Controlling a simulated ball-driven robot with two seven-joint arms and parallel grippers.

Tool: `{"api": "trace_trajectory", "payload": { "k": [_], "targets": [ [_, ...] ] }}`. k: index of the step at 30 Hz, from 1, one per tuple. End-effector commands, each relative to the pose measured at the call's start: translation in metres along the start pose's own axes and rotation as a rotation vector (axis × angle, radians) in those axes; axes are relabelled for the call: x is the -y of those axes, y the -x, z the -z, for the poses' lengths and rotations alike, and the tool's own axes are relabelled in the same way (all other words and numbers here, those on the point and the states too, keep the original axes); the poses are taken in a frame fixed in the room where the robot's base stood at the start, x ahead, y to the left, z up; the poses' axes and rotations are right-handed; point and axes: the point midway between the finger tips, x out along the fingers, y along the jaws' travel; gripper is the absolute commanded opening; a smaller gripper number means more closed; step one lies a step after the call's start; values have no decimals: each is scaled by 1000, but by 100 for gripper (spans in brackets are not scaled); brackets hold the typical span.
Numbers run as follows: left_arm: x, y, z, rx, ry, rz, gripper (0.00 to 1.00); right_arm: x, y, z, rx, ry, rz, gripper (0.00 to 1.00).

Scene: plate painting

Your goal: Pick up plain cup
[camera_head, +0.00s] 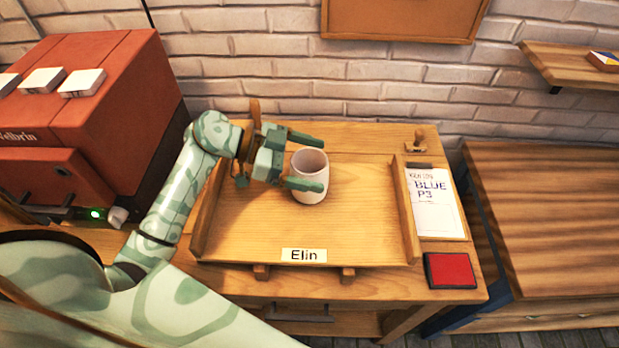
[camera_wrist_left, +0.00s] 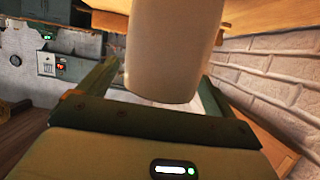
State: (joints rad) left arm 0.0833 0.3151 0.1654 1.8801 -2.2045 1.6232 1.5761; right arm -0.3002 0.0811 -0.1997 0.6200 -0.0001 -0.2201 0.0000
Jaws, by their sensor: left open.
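The plain cup (camera_head: 311,178) is whitish and stands upright on a wooden tray labelled Elin (camera_head: 350,235). My left gripper (camera_head: 306,163) comes in from the left with its two green fingers spread, one on the far side of the cup and one on the near side. The cup is between or just at the open fingertips; I cannot tell whether they touch it. In the left wrist view the cup (camera_wrist_left: 175,50) fills the space between the fingers. My right gripper is not in view.
A card reading BLUE P3 (camera_head: 435,205), a wooden stamp (camera_head: 416,142) and a red pad (camera_head: 450,270) lie right of the tray. A red machine (camera_head: 85,110) stands at the left. A brick wall (camera_head: 260,60) is behind. The tray's right half is clear.

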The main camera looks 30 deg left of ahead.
Motion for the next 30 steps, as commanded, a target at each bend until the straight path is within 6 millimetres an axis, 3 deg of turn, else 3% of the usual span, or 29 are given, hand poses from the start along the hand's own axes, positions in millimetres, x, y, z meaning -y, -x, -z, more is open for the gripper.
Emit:
{"api": "trace_trajectory", "payload": {
  "k": [2,3,10,18,23,26,30],
  "targets": [
    [0,0,0,0,0,0,91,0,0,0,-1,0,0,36],
    [0,0,0,0,0,0,86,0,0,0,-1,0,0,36],
    [0,0,0,0,0,0,22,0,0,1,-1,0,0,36],
    [0,1,2,-1,-1,0,20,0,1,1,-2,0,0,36],
    [0,6,14,-1,-4,0,20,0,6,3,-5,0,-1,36],
    [1,12,32,-1,-7,1,20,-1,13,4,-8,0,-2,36],
    [-11,42,52,3,-7,2,20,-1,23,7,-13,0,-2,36]
  ]
}}
